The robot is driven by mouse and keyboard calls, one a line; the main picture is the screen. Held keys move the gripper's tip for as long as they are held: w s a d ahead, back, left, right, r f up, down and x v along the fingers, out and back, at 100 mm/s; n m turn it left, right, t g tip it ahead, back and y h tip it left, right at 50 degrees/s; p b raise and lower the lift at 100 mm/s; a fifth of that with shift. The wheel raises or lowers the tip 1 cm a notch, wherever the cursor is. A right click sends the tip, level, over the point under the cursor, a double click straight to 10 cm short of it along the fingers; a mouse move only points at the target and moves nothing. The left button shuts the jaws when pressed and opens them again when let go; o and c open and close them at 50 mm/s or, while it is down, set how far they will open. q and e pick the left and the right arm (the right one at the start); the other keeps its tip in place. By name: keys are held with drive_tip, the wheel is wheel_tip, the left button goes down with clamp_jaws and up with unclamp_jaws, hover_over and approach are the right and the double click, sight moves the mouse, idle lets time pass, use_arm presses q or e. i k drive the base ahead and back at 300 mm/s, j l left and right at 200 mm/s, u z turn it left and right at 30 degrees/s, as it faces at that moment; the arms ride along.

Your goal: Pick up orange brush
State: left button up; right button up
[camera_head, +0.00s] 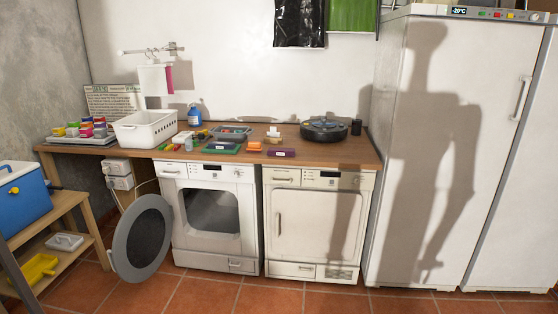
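A small orange item (255,146), which looks like the orange brush, lies on the wooden countertop (350,150) above the gap between the two white machines. It is small in the picture and its bristles cannot be made out. A purple item (281,153) with a pale label lies just to its right, nearer the front edge. A cream-coloured item (273,133) stands behind it. Neither of my grippers shows in the head view.
A green item (222,148), a grey tray (231,132), a round dark container (324,130) and a white basket (146,129) share the countertop. The left machine's round door (142,246) hangs open. A tall white freezer (425,150) stands right. The tiled floor (215,293) in front is clear.

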sight(253, 146)
drive_tip(key=i, duration=0.7)
drive_tip(key=i+u, duration=0.15)
drive_tip(key=i, duration=0.55)
drive_tip(key=i+l, duration=0.2)
drive_tip(key=i, duration=0.5)
drive_tip(key=j+u, duration=0.05)
